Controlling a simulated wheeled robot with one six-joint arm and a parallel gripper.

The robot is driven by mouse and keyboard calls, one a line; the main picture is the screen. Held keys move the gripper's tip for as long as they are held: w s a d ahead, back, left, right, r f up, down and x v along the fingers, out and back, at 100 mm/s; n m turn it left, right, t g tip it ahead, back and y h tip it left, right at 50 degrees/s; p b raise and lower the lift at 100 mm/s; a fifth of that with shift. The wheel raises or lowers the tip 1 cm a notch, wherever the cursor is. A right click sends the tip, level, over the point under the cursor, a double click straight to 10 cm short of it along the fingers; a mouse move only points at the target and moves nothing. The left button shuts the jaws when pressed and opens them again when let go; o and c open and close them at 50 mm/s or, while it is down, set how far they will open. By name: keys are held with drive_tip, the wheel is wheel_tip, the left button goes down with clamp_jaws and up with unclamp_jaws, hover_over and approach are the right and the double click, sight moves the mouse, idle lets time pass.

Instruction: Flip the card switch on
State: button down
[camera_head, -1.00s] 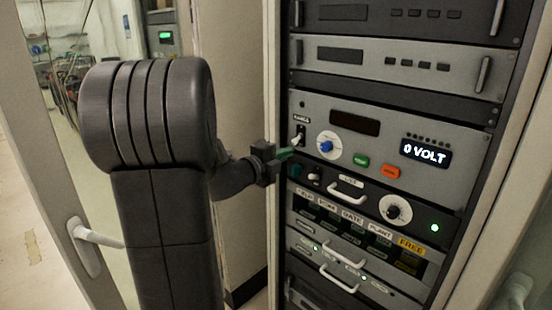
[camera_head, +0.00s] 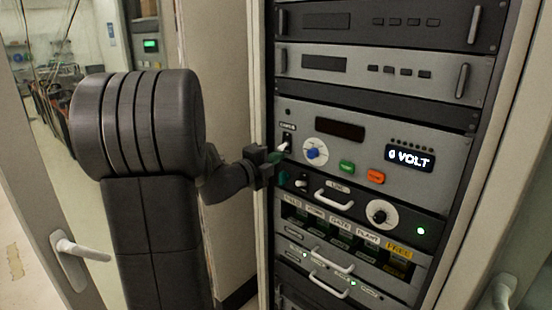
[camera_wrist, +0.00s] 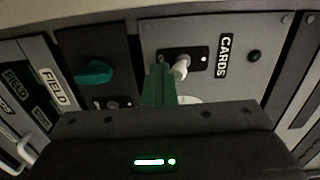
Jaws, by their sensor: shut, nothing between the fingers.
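The card switch (camera_head: 285,146) is a small toggle with a white lever on a dark plate, under the CARDS label at the left of the grey panel with the volt display. In the wrist view its white lever (camera_wrist: 181,67) stands out beside the sideways CARDS label (camera_wrist: 223,57). My gripper (camera_head: 275,156) is just below and left of the lever in the head view. In the wrist view its green fingertips (camera_wrist: 158,85) are shut with nothing between them, close beside the lever. I cannot tell whether they touch it.
A blue knob (camera_head: 313,153), a green button (camera_head: 346,167) and an orange button (camera_head: 375,176) are on the same panel. The display (camera_head: 409,158) reads 0 VOLT. A teal knob (camera_wrist: 94,72) and a U-shaped handle (camera_head: 333,198) are on the unit below.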

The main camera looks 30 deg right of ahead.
drive_tip(key=shift+f+b, duration=0.1)
drive_tip(key=shift+b, duration=0.3)
drive_tip(key=v, duration=0.8)
drive_tip(key=shift+b, duration=0.35)
idle(0.4)
drive_tip(key=shift+d, duration=0.1)
drive_tip(key=p+x, duration=0.1)
drive_tip(key=x, duration=0.7)
drive_tip(key=shift+d, duration=0.1)
drive_tip(key=shift+a+r+p, duration=0.2)
drive_tip(key=shift+r+p, duration=0.1)
drive_tip(key=shift+r, duration=0.15)
drive_tip(key=shift+f, duration=0.1)
